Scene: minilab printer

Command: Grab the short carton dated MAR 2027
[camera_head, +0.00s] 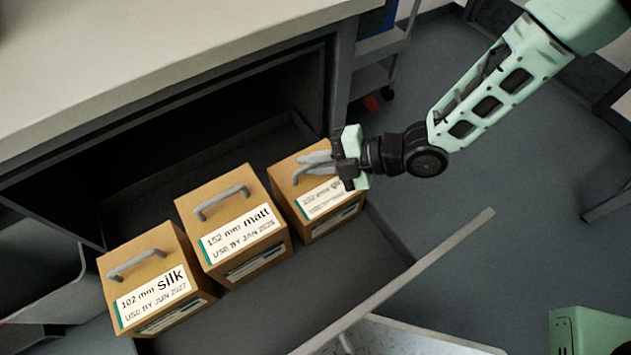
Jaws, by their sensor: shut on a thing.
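Three tan cartons with grey top handles and white labels stand in a row in an open drawer. The left carton (164,278) reads "102 mm silk, USE BY JUN 2027". The middle carton (236,228) reads "152 mm matt, USE BY JAN 2028". The right carton (330,222) has a label partly covered by my gripper; its date is too small and hidden to read. My gripper (308,163) is at the top of the right carton, shut on its handle (306,174). The carton seems to stand in the drawer; I cannot tell whether it is lifted.
The drawer (290,300) has bare floor in front of the cartons, and its front edge (400,275) runs diagonally at the lower right. A pale countertop (150,60) overhangs the dark cabinet opening behind. A grey bin (40,270) is at left, a cart (380,60) at top.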

